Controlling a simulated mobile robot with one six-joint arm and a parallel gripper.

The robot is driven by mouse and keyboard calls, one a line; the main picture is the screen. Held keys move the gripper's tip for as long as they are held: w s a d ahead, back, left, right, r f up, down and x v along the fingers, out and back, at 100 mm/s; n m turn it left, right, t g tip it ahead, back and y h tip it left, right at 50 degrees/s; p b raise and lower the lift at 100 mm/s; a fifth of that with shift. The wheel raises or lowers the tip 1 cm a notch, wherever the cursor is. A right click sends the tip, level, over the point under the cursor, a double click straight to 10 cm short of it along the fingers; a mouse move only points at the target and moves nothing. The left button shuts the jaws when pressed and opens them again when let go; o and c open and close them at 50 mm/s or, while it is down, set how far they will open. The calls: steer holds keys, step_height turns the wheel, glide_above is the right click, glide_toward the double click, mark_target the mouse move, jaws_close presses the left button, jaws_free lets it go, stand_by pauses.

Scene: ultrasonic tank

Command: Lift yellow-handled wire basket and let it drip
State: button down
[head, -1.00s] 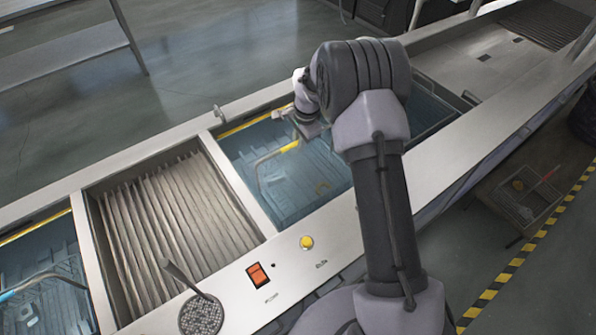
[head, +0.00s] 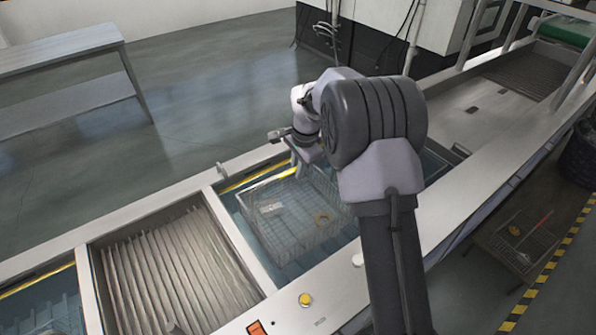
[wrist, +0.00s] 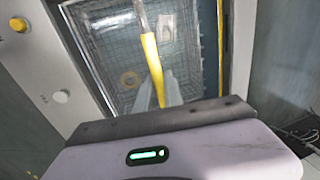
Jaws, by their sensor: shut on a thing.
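The wire basket (head: 288,243) hangs at the middle tank, its mesh rim and walls now showing clear of the water. Whether its bottom is fully out of the water I cannot tell. A yellow-brown ring (head: 323,218) and a pale flat part (head: 270,208) lie inside it. My gripper (wrist: 163,92) is shut on the basket's yellow handle (wrist: 152,65) in the wrist view. In the head view my arm hides most of the handle and the basket's right end.
A compartment with a ribbed grey floor (head: 170,265) lies left of the tank, with another water tank (head: 40,305) beyond it. The pale front deck carries a yellow button (head: 305,299) and a white knob (head: 358,259). Open floor lies behind.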

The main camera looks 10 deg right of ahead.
steer(key=shift+r+p, duration=3)
steer(key=shift+r, duration=1.65)
stand_by(2.2)
